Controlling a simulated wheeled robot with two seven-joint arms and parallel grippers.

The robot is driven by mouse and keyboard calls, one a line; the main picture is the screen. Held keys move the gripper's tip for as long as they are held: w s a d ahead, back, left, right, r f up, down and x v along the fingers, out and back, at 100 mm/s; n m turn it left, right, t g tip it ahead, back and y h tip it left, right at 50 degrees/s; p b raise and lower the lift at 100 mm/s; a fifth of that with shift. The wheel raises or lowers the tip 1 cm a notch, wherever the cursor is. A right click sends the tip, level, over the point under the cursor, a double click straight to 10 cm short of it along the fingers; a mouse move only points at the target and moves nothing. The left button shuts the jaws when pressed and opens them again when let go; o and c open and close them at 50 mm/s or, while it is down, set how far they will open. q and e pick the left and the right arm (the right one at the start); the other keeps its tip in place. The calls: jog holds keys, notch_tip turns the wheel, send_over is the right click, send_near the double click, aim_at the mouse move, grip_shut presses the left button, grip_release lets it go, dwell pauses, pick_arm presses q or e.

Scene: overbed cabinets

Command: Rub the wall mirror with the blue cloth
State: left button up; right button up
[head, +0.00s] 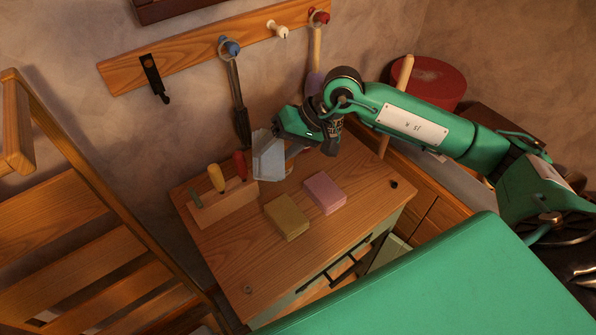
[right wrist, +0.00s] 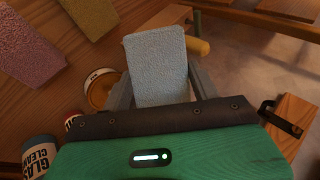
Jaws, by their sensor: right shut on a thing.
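The blue cloth (head: 268,157) is pale blue and hangs above the back of the small wooden cabinet top. My right gripper (head: 279,146) is shut on it, reaching in from the right. In the right wrist view the cloth (right wrist: 158,67) stands between the two grey fingers of the gripper (right wrist: 158,92). I cannot make out the wall mirror for sure; only the lower edge of a dark wooden frame (head: 172,10) shows on the wall at the top. My left gripper is not in view.
The cabinet top (head: 330,240) holds a yellow sponge (head: 286,216), a pink sponge (head: 324,192) and a wooden block with coloured handles (head: 222,203). A peg rail (head: 190,57) with hanging tools is on the wall. A wooden ladder-like frame (head: 75,150) stands left.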

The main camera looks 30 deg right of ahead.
jog(key=w+a+r+t, duration=0.1)
jog(key=r, duration=0.2)
jog(key=w+r+m+t, duration=0.1)
jog(key=w+r, duration=0.1)
jog(key=r, duration=0.1)
jog(key=w+a+r+t+y, duration=0.1)
jog(key=r, duration=0.2)
jog(key=shift+w+a+m+p, duration=0.25)
jog(key=shift+a+m+p, duration=0.05)
jog(key=shift+a+p, duration=0.1)
jog(key=w+r+m+t+h+p, duration=0.15)
jog(key=r+t, duration=0.25)
jog(key=r, duration=1.2)
jog(key=w+r+m+t+p, duration=0.15)
jog(key=r+t, duration=0.25)
jog(key=r, duration=1.2)
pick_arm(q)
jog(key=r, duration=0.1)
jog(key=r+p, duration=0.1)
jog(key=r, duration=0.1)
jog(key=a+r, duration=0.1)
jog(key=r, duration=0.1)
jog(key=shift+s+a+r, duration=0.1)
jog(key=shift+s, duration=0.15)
pick_arm(e)
jog(key=shift+m, duration=0.3)
jog(key=w, duration=0.4)
jog(key=w+a, duration=0.1)
jog(key=w, duration=0.1)
jog(key=shift+r, duration=0.2)
